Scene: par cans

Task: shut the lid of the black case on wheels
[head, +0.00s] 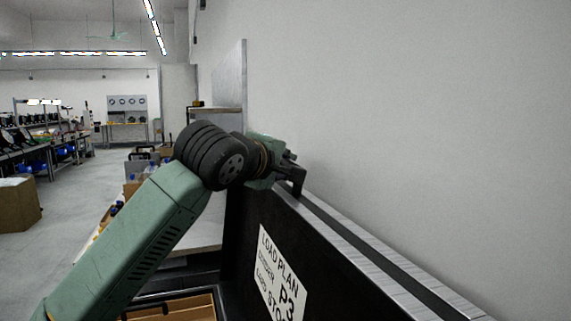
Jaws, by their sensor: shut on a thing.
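The lid (245,225) of the black case stands open and upright close to the wall. Its dark inner face carries a white "LOAD PLAN" label (282,278), and its top edge has metal trim. The case body (205,279) shows only in part at the bottom, with a brown compartment inside; its wheels are out of view. My gripper (297,182) is at the lid's top edge, shut on that edge. The fingertips are small and partly hidden.
A pale wall (420,120) rises right behind the lid. A grey panel and shelf (216,107) stand beyond the gripper. Workbenches (40,150) with equipment and a cardboard box (18,205) are at the left. Open floor (75,210) lies between.

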